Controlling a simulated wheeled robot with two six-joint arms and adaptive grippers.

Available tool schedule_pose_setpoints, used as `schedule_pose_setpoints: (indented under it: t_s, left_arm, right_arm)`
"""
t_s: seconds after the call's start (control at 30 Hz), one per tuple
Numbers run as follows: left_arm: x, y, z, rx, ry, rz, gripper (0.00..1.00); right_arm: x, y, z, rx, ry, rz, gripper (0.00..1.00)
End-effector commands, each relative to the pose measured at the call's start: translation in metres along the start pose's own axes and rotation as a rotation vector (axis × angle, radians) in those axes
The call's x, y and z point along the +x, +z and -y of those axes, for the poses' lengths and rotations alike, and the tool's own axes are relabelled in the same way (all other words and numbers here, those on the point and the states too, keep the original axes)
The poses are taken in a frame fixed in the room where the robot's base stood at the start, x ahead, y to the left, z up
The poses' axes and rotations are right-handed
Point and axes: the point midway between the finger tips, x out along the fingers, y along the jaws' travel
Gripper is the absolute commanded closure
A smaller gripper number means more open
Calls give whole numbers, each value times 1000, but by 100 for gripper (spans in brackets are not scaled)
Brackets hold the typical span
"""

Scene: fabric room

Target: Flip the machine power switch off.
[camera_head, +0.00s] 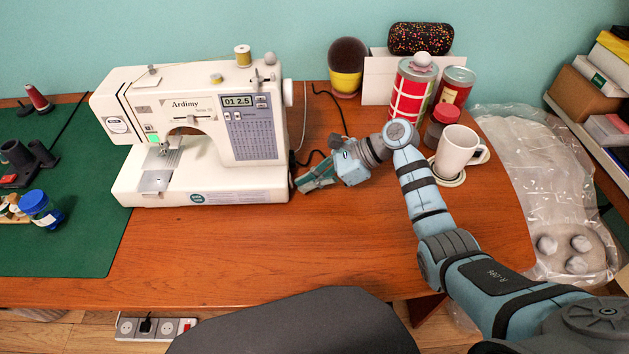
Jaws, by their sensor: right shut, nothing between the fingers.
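The white sewing machine (197,130) stands on the wooden table (250,240), with a lit display (237,101) reading "01 2.5". My right gripper (300,184) is shut and empty at the lower right end of the machine, its fingertips pointing left at the side of the base. I cannot tell whether the fingertips touch the machine. The power switch is not visible; the machine's right side is turned away or covered by the gripper. My left gripper is not in view.
A white mug (457,150), a red-and-white canister (411,95) and a dark red jar (441,122) stand right of my right gripper. Black cables (330,95) run behind it. A dark chair back (295,325) is in front. The table's front middle is clear.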

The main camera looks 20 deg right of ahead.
Motion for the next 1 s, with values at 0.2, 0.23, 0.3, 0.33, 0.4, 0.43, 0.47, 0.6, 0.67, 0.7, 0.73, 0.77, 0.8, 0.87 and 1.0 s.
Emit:
schedule_pose_setpoints:
  t_s: [0.2,0.23,0.3,0.33,0.4,0.43,0.47,0.6,0.67,0.7,0.73,0.77,0.8,0.87,1.0]
  left_arm:
    - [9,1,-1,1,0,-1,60]
    - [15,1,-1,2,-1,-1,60]
    - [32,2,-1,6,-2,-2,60]
    - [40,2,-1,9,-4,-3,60]
    - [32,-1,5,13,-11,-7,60]
    - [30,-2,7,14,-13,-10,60]
    - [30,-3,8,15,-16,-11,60]
    - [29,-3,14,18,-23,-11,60]
    - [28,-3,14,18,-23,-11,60]
    - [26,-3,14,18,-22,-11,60]
    - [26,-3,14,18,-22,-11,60]
    - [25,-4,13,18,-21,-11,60]
    - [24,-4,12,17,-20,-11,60]
    - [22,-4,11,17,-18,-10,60]
    - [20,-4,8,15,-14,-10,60]
  right_arm:
    - [4,-3,0,0,0,21,100]
    - [6,-5,0,0,0,36,100]
    - [13,-8,0,0,-1,84,100]
    - [16,-9,0,0,-1,109,100]
    - [11,-1,0,0,1,113,100]
    - [11,-1,0,1,2,112,100]
    - [11,0,-1,1,3,112,100]
    - [10,0,-1,2,5,111,100]
    - [10,2,-1,3,6,110,100]
    - [9,3,-1,3,6,111,100]
    - [8,4,-1,3,5,111,100]
    - [7,6,-1,3,5,111,100]
    - [5,8,-1,2,5,111,100]
    - [3,11,-1,1,4,113,100]
    - [0,15,0,-1,2,114,100]
